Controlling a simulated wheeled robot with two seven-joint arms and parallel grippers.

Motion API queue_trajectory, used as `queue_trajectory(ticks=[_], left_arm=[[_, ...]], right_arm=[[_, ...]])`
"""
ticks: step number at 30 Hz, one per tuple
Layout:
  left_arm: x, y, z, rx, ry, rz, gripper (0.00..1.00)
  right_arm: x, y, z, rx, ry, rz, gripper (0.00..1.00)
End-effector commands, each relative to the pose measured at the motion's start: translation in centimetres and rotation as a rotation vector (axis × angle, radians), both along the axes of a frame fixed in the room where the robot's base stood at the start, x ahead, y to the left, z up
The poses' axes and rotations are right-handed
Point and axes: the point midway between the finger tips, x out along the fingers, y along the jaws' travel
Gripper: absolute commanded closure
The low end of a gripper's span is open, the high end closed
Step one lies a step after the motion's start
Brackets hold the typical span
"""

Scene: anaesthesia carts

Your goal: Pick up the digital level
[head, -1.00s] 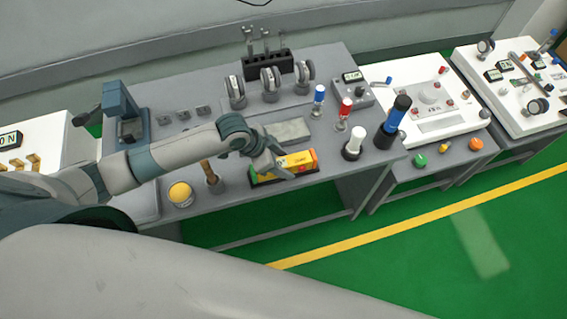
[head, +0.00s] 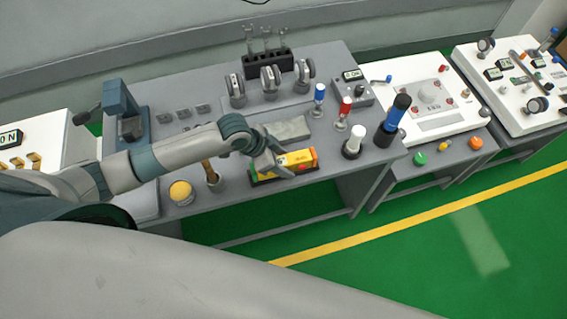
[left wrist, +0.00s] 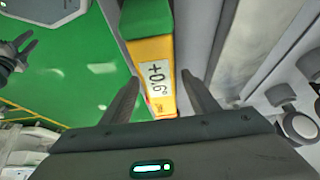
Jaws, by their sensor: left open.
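The digital level (head: 299,158) is a yellow bar with a green end and a small display. It lies near the front edge of the grey bench in the head view. In the left wrist view the level (left wrist: 152,62) runs between my fingers, its display facing the camera. My left gripper (head: 274,172) is open at the level, with one finger (left wrist: 122,100) on each side of it. I cannot tell whether the fingers touch it. A dark pronged shape at the left edge of the wrist view looks like my right gripper (left wrist: 14,54); its opening is unclear.
A yellow-topped can (head: 181,193) and a wooden-handled tool in a cup (head: 211,176) stand left of the level. A white-topped cylinder (head: 353,143) and a blue-black cylinder (head: 393,122) stand to its right. A grey block (head: 290,130) lies behind it.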

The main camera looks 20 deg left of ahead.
Motion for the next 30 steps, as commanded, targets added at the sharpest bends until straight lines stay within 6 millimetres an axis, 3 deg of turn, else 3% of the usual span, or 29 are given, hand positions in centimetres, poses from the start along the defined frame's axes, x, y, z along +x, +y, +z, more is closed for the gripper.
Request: queue_trajectory(ticks=[14, 18, 21, 30], left_arm=[[-0.01, -0.02, -0.19, 0.0, 0.0, 0.0, 0.45], [0.0, -0.01, -0.18, 0.0, 0.0, 0.0, 0.79], [0.0, -0.01, -0.18, 0.0, 0.0, 0.0, 0.97], [0.06, -0.04, -0.02, -0.001, -0.002, 0.0, 0.97]], right_arm=[[0.02, -0.03, 0.11, 0.0, 0.0, 0.0, 0.69], [0.03, -0.03, 0.11, 0.0, 0.0, 0.0, 0.69], [0.03, -0.03, 0.11, 0.0, 0.0, 0.0, 0.69], [0.04, -0.03, -0.01, 0.0, -0.001, 0.0, 0.69]])
